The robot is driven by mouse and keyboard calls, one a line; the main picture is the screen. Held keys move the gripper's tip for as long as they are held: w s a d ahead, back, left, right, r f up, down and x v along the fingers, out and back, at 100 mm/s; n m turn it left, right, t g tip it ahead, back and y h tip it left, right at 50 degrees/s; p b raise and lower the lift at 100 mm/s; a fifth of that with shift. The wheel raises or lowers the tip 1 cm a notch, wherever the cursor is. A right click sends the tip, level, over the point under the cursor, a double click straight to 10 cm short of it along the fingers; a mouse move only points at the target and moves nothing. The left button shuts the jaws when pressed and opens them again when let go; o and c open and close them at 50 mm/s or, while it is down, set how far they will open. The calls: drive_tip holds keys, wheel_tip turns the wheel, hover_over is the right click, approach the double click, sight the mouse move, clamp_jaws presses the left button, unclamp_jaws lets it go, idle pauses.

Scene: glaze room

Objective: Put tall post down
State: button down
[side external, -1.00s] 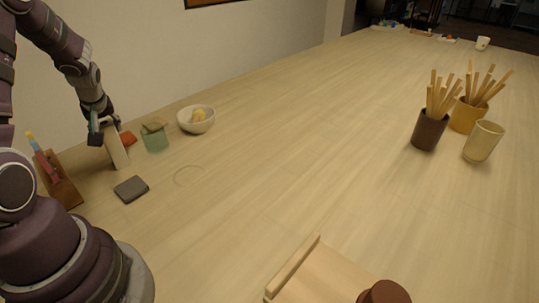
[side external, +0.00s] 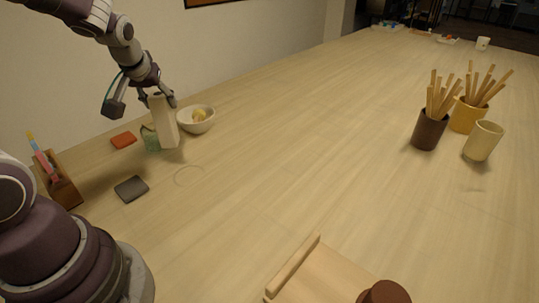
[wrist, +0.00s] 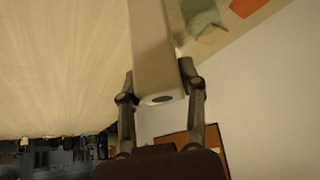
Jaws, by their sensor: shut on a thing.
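The tall post (side external: 164,122) is a pale, long block, held nearly upright and tilted slightly. My gripper (side external: 159,98) is shut on its upper end. In the wrist view, the fingers of my gripper (wrist: 158,82) stand on both sides of the post (wrist: 155,45), whose near end has a dark round hole.
A white bowl (side external: 196,127) with something yellow stands just right of the post. A faint ring (side external: 190,176) marks clear table nearby. Cups stand far right.

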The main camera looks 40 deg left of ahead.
drive_tip(key=w+d+f+m+t+h, duration=0.25)
drive_tip(key=d+m, duration=0.25)
drive_tip(key=d, duration=0.5)
drive_tip(key=w+a+f, duration=0.2)
drive_tip(key=w, duration=0.5)
drive_tip(key=w+a+f, duration=0.2)
drive_tip(key=w, duration=0.6)
drive_tip(key=shift+f+g, duration=0.2)
drive_tip(key=shift+g, duration=0.25)
drive_tip(key=shift+f, duration=0.1)
drive_tip(key=c, duration=0.6)
unclamp_jaws()
drive_tip(key=shift+c, duration=0.2)
